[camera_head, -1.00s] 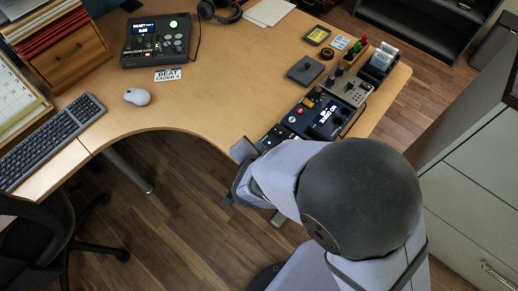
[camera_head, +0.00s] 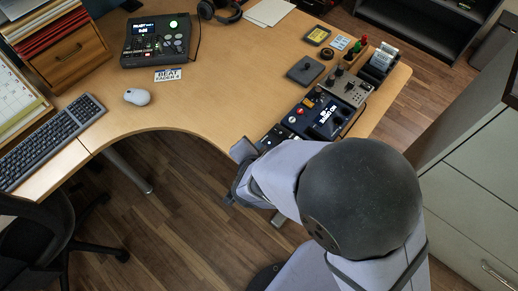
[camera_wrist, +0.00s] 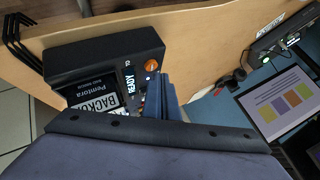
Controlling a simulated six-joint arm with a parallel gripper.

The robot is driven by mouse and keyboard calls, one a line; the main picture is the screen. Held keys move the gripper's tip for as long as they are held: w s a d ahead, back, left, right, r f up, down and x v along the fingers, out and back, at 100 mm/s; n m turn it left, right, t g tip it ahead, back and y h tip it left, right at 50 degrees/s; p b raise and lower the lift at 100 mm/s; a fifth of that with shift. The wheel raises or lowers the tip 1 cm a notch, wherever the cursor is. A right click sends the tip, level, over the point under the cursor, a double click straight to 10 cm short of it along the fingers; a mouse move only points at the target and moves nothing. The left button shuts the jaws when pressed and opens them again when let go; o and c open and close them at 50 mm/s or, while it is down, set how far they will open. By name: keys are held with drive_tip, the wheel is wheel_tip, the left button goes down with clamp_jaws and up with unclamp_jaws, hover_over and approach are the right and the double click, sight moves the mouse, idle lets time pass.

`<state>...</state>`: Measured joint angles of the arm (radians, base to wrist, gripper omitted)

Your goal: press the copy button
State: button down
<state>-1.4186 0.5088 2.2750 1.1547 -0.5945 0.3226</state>
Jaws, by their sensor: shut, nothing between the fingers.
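In the head view my arm covers most of that area, and the fingertips are hidden.
The table's middle (camera_head: 220,90) is clear.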

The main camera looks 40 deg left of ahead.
drive_tip(key=shift+f, duration=0.15)
drive_tip(key=shift+f+b, duration=0.3)
idle(0.7)
drive_tip(key=shift+r, duration=0.1)
drive_tip(key=shift+r+p, duration=0.35)
drive_tip(key=shift+p, duration=0.2)
drive_tip(key=shift+r, duration=0.15)
wheel_tip(320, 180, up, 6)
drive_tip(key=p, duration=0.6)
idle(0.8)
